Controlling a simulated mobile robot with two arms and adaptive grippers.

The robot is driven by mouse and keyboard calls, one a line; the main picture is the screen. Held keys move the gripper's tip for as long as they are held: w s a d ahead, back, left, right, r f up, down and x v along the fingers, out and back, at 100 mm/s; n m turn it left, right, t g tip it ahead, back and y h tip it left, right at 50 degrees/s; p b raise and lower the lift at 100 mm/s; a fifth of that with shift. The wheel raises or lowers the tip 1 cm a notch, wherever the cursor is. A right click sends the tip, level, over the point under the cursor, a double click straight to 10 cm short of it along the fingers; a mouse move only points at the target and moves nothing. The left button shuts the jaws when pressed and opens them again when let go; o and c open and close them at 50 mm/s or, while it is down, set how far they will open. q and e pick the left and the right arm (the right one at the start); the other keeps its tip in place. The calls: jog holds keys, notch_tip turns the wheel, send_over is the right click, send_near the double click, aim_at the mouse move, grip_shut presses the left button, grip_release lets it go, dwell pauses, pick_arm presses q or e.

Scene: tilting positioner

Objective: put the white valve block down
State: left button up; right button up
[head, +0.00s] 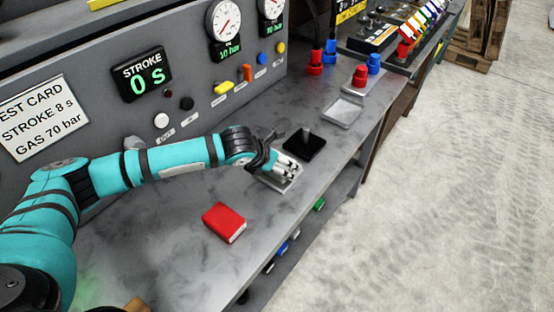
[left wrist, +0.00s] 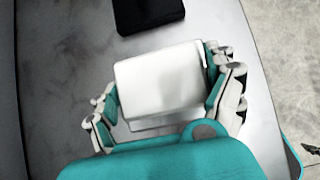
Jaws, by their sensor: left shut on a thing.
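The white valve block (left wrist: 162,78) fills the middle of the left wrist view, between the two fingers of my left gripper (left wrist: 165,95). The gripper is shut on it, one finger on each side. In the head view my left gripper (head: 285,168) is low over a grey metal tray (head: 290,187) on the bench, and the fingers mostly hide the block. A pale edge shows just below the block in the wrist view; I cannot tell whether the block touches the tray. My right gripper is not in view.
A black square base with a short post (head: 304,143) stands just beyond the gripper. A red block (head: 224,222) lies nearer on the bench (head: 170,255). Another metal tray (head: 343,112) is farther back. The control panel (head: 190,75) rises at the left; the bench's open edge is at right.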

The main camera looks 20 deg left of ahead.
pick_arm(q)
jog(key=shift+w+r, duration=0.1)
jog(key=shift+r, duration=0.05)
jog(key=o, duration=1.5)
jog(key=shift+s+r, duration=0.1)
jog(key=shift+s, duration=0.1)
jog(key=v, duration=1.1)
jog(key=shift+s+a+r+b, duration=0.15)
jog(key=shift+s+r+b, duration=0.1)
jog(key=shift+b, duration=0.1)
